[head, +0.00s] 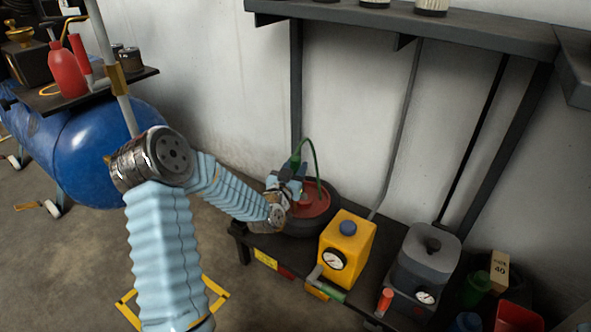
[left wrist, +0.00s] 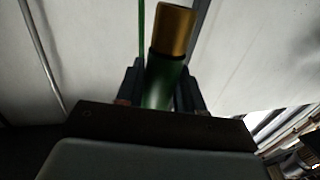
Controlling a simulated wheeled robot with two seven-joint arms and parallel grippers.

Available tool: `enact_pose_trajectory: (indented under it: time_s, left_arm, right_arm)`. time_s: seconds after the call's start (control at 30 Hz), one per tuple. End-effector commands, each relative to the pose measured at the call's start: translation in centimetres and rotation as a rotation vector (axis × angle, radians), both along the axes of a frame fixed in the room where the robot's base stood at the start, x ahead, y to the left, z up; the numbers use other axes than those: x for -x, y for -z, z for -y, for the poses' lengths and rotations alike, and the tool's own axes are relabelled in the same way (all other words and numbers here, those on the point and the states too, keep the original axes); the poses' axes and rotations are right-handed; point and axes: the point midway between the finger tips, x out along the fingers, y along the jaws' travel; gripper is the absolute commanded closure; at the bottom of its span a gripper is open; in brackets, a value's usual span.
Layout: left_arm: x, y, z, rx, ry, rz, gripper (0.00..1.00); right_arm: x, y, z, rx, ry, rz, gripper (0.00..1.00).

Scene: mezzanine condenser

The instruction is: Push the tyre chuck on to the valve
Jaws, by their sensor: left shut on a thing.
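The tyre chuck has a green body with a brass end and shows large in the left wrist view (left wrist: 165,80). My left gripper (left wrist: 160,92) is shut on its green body, with a dark finger on each side. In the head view my left gripper (head: 291,185) is over the left part of a wheel with a black tyre (head: 325,225) and a red centre (head: 316,207). The green top of the chuck (head: 296,161) shows above the gripper there. The valve is hidden or too small to make out, so I cannot tell whether the chuck touches it. My right gripper is not in view.
A yellow box with a gauge (head: 346,245) stands right of the wheel on the dark bench. A grey gauged unit (head: 425,262) is further right. A green hose (head: 314,158) loops over the wheel. A dark shelf (head: 420,22) hangs above; a blue tank (head: 85,150) is at left.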

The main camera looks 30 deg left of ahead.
Motion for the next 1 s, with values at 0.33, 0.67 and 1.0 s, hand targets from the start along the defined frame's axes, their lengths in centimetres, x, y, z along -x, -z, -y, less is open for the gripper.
enact_pose_trajectory:
  time_s: [0.33,0.67,1.0]
  left_arm:
    - [0.0,3.8,0.0,0.0,0.0,0.001,0.97]
    - [0.0,4.1,0.0,0.0,0.0,0.002,0.97]
    - [0.0,4.1,0.1,-0.001,0.001,0.002,0.97]
  right_arm:
    - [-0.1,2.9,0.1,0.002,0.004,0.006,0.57]
    - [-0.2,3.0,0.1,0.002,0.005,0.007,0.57]
    - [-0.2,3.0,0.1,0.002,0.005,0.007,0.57]
